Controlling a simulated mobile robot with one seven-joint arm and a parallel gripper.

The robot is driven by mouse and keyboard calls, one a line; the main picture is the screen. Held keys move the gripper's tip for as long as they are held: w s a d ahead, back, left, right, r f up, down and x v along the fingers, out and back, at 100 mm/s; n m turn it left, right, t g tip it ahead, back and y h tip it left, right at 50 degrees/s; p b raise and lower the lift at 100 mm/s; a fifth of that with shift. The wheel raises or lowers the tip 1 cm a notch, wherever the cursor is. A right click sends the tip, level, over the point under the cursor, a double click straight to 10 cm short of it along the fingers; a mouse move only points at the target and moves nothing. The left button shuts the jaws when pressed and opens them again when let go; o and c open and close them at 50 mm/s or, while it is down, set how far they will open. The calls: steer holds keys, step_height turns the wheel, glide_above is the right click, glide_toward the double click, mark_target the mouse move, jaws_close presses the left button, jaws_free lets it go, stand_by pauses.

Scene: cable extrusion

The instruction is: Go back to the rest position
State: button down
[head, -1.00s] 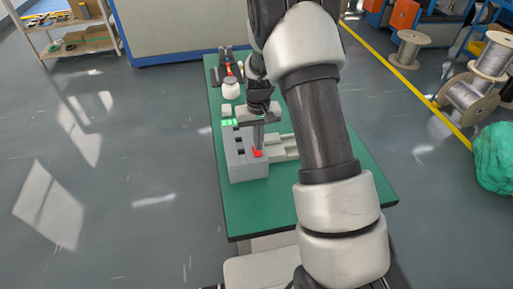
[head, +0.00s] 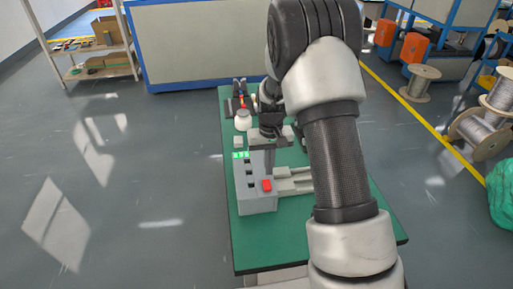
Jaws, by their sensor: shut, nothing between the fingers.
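My gripper (head: 269,172) points down over the grey control box (head: 257,199) on the green table. It is shut and empty. Its fingertips are just above and behind the red button (head: 267,186) in the picture; I cannot tell the exact gap. Green lit indicators (head: 240,155) show at the box's back left. My arm covers the right part of the table.
The green table (head: 250,252) has bare room in front of the box. A white jar (head: 243,121) and dark tools (head: 239,97) are at its back. A shelf (head: 92,48) stands far left, cable spools (head: 421,82) at right.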

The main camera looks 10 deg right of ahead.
steer(key=s+r+t, duration=0.1)
steer(key=s+r, duration=0.4)
steer(key=r, duration=0.5)
steer(key=s+r+t, duration=0.2)
steer(key=s+r, duration=0.2)
steer(key=r, duration=0.6)
steer(key=s+r+t, duration=0.1)
steer(key=s+r, duration=0.3)
steer(key=s, duration=0.5)
steer(key=s+r+t, duration=0.1)
steer(key=s+r, duration=0.3)
steer(key=s, duration=0.5)
steer(key=shift+t, duration=0.3)
